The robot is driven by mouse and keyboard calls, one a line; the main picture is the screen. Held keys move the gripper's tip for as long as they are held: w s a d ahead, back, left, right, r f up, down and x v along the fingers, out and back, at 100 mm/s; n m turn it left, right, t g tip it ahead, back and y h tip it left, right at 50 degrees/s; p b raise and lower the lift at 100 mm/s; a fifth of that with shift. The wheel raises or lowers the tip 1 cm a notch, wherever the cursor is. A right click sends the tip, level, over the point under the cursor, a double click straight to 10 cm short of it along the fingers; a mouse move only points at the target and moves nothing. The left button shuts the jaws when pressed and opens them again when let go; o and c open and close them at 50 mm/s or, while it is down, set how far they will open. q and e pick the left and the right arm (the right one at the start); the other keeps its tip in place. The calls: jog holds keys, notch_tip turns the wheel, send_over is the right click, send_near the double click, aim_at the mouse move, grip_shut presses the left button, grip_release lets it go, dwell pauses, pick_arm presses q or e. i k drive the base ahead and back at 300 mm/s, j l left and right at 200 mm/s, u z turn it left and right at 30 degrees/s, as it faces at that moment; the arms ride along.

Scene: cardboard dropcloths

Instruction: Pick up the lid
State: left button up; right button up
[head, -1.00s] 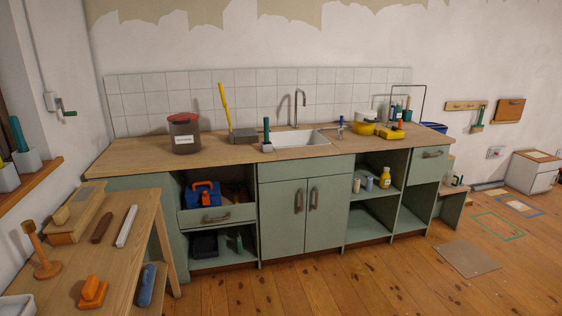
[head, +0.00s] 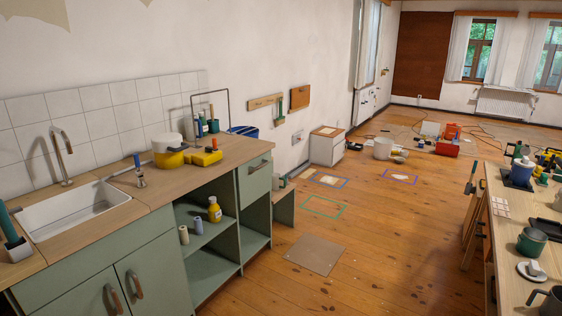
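Which lid is meant, I cannot tell. A small round white disc with a grey piece on top (head: 531,271), possibly a lid, lies on the wooden table at the right, beside a green mug (head: 532,243). A yellow tub (head: 168,158) on the counter has a white top (head: 167,141) that also looks like a lid. Neither of my grippers is in view.
The green kitchen counter (head: 140,216) with a sink (head: 82,210) runs along the left. The wooden table (head: 508,262) at the right holds several tools. A brown sheet (head: 314,255) lies flat on the otherwise open floor between them.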

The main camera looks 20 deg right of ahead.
aim_at(532, 270)
jog(key=i+l+z, duration=0.2)
jog(key=i+z, duration=0.65)
jog(key=i+j+z, duration=0.1)
jog(key=i+z, duration=0.35)
jog(key=i+j+z, duration=0.4)
jog(key=i, duration=0.15)
jog(key=i+l+z, duration=0.15)
jog(key=z, duration=0.25)
jog(key=i+z, duration=0.25)
jog(key=z, duration=0.15)
jog(key=i+z, duration=0.2)
jog(key=z, duration=0.25)
jog(key=i+z, duration=0.2)
jog(key=z, duration=0.2)
jog(key=i+j+z, duration=0.2)
jog(key=z, duration=0.5)
